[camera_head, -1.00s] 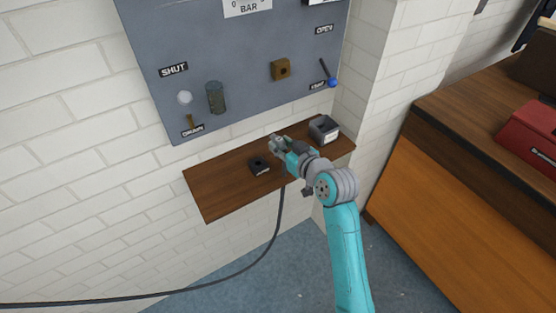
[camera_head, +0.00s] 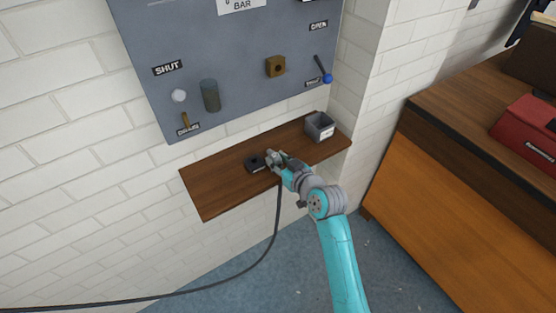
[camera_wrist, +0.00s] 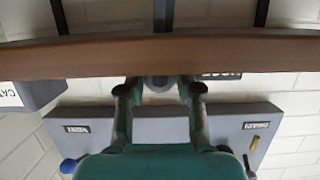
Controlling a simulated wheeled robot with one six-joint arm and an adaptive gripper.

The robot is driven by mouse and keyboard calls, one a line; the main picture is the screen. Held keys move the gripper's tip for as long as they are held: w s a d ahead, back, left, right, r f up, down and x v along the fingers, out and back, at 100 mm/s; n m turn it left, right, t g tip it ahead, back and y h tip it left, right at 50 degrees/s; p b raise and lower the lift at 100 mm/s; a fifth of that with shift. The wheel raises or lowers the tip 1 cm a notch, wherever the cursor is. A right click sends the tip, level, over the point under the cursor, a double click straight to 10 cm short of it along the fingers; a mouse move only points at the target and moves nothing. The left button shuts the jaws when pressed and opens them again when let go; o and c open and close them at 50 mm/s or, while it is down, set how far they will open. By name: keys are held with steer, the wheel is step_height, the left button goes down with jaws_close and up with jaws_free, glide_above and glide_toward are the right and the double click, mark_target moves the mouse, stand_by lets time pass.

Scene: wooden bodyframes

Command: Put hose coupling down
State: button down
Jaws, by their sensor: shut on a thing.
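My gripper (camera_head: 273,159) is over the wooden shelf (camera_head: 220,188), close beside a small black block-like holder (camera_head: 255,164). In the wrist view my gripper (camera_wrist: 160,92) has its two fingers on either side of a rounded grey piece, the hose coupling (camera_wrist: 160,84), and is shut on it. The shelf's edge (camera_wrist: 90,58) crosses that view and hides part of the coupling. A dark hose (camera_head: 277,225) hangs from below the gripper and runs down to the left. Whether the coupling touches the holder or shelf I cannot tell.
A grey open bin (camera_head: 319,127) stands at the shelf's right end. Above is a grey panel (camera_head: 235,60) with a dark cylinder (camera_head: 210,96), a brass block (camera_head: 275,67) and a blue-knobbed lever (camera_head: 327,78). The shelf's left part is clear.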

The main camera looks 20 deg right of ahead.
steer(key=c, duration=1.1)
jaws_free()
steer(key=shift+f, duration=0.1)
steer(key=shift+o, duration=0.2)
steer(key=shift+s+r, duration=0.15)
steer(key=shift+r, duration=0.05)
steer(key=v, duration=1.1)
steer(key=shift+s, duration=0.3)
steer(key=shift+d, duration=0.1)
